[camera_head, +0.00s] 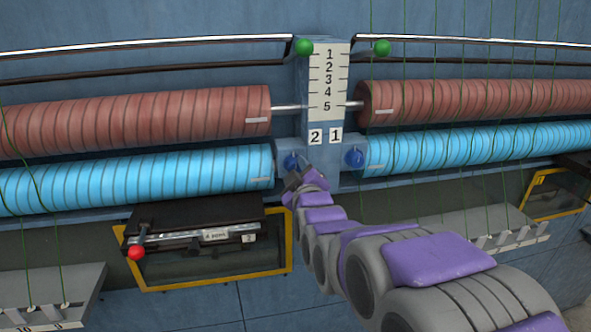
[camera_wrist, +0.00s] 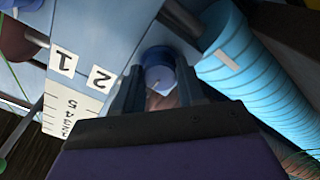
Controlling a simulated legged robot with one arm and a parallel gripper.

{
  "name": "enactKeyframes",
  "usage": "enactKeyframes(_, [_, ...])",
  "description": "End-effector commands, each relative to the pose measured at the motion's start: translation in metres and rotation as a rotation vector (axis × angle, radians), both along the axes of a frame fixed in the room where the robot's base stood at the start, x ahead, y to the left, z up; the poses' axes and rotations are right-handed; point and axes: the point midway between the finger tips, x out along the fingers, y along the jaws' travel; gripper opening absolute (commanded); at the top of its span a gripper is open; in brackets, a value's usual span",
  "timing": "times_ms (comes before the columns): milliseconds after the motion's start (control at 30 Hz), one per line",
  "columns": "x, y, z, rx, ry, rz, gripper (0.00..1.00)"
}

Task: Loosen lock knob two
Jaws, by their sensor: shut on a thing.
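Lock knob two (camera_head: 291,160) is a blue knob under the white "2" plate (camera_head: 316,137) on the central blue post. My gripper (camera_head: 294,178) reaches up to it from the lower right and partly covers it. In the wrist view, which is turned over, the blue knob (camera_wrist: 159,72) sits between the two dark fingers of my gripper (camera_wrist: 160,82). The fingers are closed on its sides. A pale mark shows on the knob's face. A second blue knob (camera_head: 354,158) is under the "1" plate (camera_head: 336,135), apart from my gripper.
Brown rollers (camera_head: 190,115) and cyan rollers (camera_head: 140,178) flank the post. A scale plate (camera_head: 328,80) marked 1 to 5 is above, between two green balls. A yellow-framed opening (camera_head: 290,240) with a red-tipped lever (camera_head: 137,252) is lower left. Thin green lines hang at both sides.

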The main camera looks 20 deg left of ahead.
Motion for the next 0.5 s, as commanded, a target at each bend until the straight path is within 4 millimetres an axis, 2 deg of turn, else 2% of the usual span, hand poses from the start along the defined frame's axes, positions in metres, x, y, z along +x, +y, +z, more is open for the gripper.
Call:
enactKeyframes(267, [0.0002,0.0018,0.0004,0.049,0.022,0.001,0.09])
enactKeyframes(500, [-0.0004,0.0033,-0.002,0.181,0.103,0.002,0.1])
